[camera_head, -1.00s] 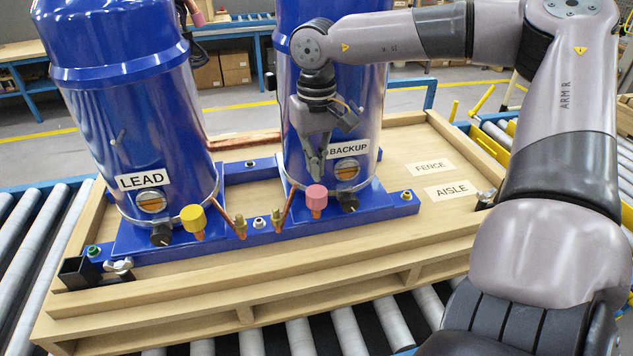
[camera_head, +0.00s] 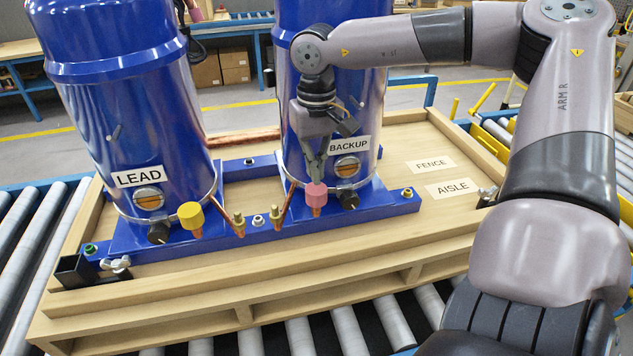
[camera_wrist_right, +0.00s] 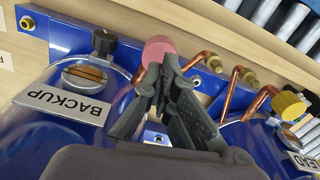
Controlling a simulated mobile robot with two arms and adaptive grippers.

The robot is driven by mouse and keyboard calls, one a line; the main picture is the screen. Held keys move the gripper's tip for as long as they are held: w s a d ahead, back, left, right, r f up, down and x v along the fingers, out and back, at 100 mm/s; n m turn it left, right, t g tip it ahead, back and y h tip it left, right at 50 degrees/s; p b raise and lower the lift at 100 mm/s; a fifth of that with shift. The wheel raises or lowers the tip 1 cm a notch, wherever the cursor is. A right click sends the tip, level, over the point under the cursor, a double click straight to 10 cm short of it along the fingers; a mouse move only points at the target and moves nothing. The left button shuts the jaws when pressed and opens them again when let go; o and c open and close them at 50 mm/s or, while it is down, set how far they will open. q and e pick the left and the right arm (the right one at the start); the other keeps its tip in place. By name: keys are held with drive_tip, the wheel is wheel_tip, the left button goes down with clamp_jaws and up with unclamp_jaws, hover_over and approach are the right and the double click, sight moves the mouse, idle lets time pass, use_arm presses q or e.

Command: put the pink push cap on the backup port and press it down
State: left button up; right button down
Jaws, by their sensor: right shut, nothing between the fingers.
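The pink push cap (camera_head: 317,196) sits upright on a copper stub at the front foot of the blue backup compressor (camera_head: 292,120), beneath the BACKUP label. It also shows in the right wrist view (camera_wrist_right: 157,49). My right gripper (camera_head: 316,181) points down with its fingers closed and empty. Its tips are at the top of the cap and appear to touch it. In the right wrist view the closed fingertips (camera_wrist_right: 168,66) overlap the cap's lower edge, so the exact contact is hidden. The stub under the cap is mostly covered. My left gripper is not in view.
A yellow cap (camera_head: 191,218) stands on the lead compressor (camera_head: 135,100) at the left. Copper tubes with brass fittings (camera_head: 276,213) rise between them. A black knob (camera_head: 349,199) is just right of the pink cap.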

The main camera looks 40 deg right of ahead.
drive_tip(key=shift+f+b, duration=0.35)
drive_tip(key=shift+f, duration=0.05)
idle(0.5)
drive_tip(key=shift+f+b, duration=0.9)
drive_tip(key=shift+f, duration=0.1)
drive_tip(key=shift+r, duration=0.1)
idle(0.3)
drive_tip(key=shift+r+p, duration=1.55)
drive_tip(key=shift+r, duration=0.9)
drive_tip(key=shift+f, duration=0.1)
